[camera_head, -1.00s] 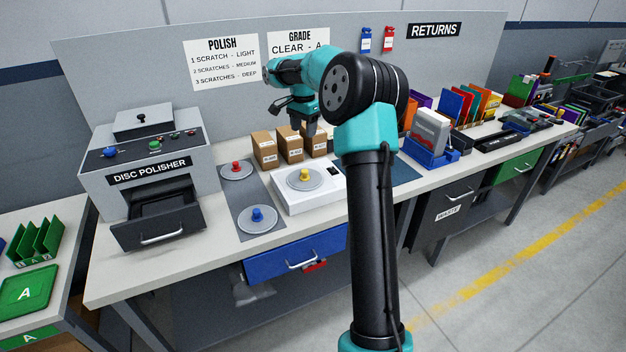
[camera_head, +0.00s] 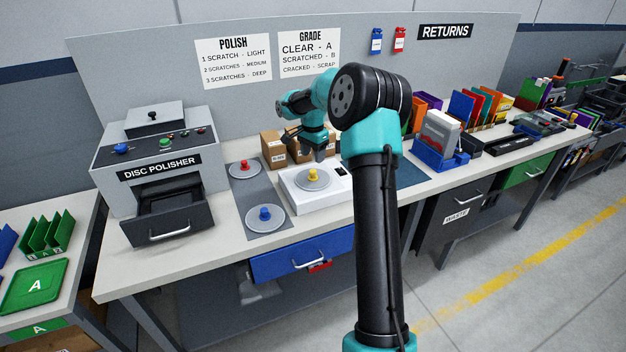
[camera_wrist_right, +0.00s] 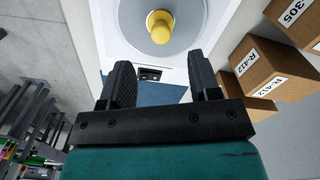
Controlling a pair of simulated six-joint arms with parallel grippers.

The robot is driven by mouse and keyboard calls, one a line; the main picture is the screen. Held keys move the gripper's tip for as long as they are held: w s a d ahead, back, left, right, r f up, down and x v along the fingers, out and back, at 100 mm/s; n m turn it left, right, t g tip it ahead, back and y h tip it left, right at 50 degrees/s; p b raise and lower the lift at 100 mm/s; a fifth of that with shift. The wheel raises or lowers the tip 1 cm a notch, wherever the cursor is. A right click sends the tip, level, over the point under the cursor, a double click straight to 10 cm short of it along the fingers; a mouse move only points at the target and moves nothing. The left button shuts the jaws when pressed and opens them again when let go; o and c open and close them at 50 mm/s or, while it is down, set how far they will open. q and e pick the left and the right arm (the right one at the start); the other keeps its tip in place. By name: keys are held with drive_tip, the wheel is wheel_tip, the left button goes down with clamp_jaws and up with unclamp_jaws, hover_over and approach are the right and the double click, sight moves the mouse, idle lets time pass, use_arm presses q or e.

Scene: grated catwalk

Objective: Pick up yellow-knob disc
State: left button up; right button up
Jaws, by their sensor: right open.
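The yellow-knob disc (camera_head: 313,179) is a grey disc with a yellow knob, lying on a white box-like device (camera_head: 318,202) on the bench. In the right wrist view the yellow knob (camera_wrist_right: 159,27) stands near the top centre, beyond the fingertips. My right gripper (camera_head: 318,153) hangs just behind and above the disc in the head view. In the right wrist view its two fingers (camera_wrist_right: 159,82) are apart with nothing between them. My left gripper is not in view.
A red-knob disc (camera_head: 243,169) and a blue-knob disc (camera_head: 265,218) lie on a grey mat to the left. Cardboard boxes (camera_head: 273,149) stand close behind the device. The disc polisher (camera_head: 155,140) has its drawer open at the left. A blue rack (camera_head: 432,158) stands to the right.

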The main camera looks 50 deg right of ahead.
sight(313, 170)
drive_tip(key=shift+f, duration=1.35)
drive_tip(key=shift+f, duration=0.1)
drive_tip(key=shift+f, duration=2.5)
drive_tip(key=shift+c, duration=0.3)
drive_tip(key=c, duration=1)
drive_tip(key=shift+r, duration=1.8)
drive_tip(key=s+a, duration=0.3)
drive_tip(key=a, duration=0.1)
drive_tip(key=s+a+r, duration=0.1)
drive_tip(key=s+a, duration=0.2)
drive_tip(key=a, duration=0.1)
drive_tip(key=s+a, duration=0.4)
drive_tip(key=shift+a+r, duration=0.2)
drive_tip(key=shift+a, duration=0.05)
